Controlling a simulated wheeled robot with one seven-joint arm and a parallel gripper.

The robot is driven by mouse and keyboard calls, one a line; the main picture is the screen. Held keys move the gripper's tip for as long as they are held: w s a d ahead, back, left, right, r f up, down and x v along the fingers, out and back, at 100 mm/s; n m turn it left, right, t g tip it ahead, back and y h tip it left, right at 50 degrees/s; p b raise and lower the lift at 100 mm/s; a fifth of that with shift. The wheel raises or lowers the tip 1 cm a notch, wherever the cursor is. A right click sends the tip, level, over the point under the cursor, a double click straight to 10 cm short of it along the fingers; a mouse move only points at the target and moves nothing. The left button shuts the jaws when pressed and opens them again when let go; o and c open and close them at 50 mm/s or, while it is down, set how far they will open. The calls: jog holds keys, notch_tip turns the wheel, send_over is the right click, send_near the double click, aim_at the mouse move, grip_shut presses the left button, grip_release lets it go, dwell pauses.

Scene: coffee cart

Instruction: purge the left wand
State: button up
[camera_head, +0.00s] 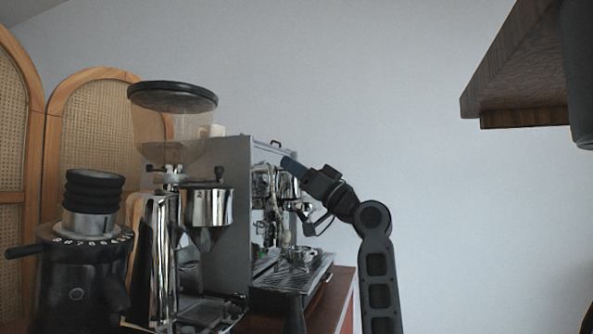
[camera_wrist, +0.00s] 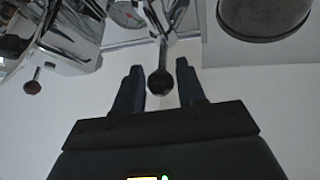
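The espresso machine (camera_head: 245,205) stands in the middle of the head view, with chrome parts and a drip tray (camera_head: 290,275) on its front. My gripper (camera_head: 287,163) is at the upper front of the machine, its blue fingers pointing at it. In the wrist view my gripper (camera_wrist: 159,68) is open. A black ball knob (camera_wrist: 160,82) on a chrome lever sits between the two fingers, with small gaps on both sides. The head view does not show clearly which wand this lever serves. The wands are hard to make out.
A grinder with a clear hopper (camera_head: 172,97) stands left of the machine, and a black grinder (camera_head: 85,270) is nearer at far left. A wooden shelf (camera_head: 520,70) juts in at the upper right. The space right of my arm is free.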

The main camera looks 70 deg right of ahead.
jog(key=shift+o, duration=1)
jog(key=v, duration=0.7)
jog(key=shift+s+f+b, duration=0.25)
jog(key=shift+b, duration=0.2)
